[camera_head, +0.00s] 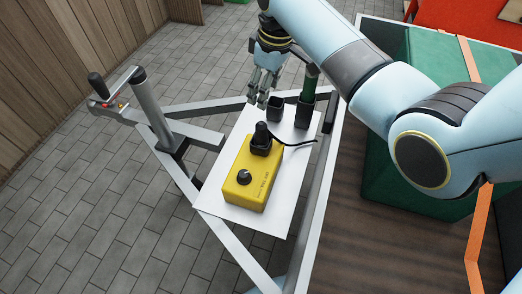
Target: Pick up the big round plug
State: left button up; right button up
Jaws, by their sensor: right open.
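A black round plug (261,138) stands upright on the far end of a yellow box (258,196), with a thin black cable curving off to the right. I take it for the big round plug. A smaller black round knob (243,177) sits on the near part of the box. My right gripper (262,98) is open and empty, pointing down. In the picture it is just above and beyond the plug, apart from it. My left gripper is not in view.
The box stands on a white board (230,211) held in a metal frame. Two black holders stand behind it; a green cylinder (311,82) rises from the right one. A metal post (151,108) stands at left. A green case (380,185) lies at right.

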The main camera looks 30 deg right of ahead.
aim_at(262, 123)
jog(key=f+b, duration=0.1)
jog(key=f, duration=0.3)
jog(key=f+b, duration=0.2)
jog(key=f, duration=0.2)
jog(key=shift+w+a+f, duration=0.2)
jog(key=shift+f, duration=0.2)
jog(key=f+b, duration=0.1)
jog(key=f, duration=0.1)
jog(key=w+f+b, duration=0.1)
jog(key=f, duration=0.2)
jog(key=shift+b, duration=0.3)
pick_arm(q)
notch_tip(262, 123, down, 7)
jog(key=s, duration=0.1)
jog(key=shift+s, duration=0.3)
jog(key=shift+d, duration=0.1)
pick_arm(e)
grip_shut()
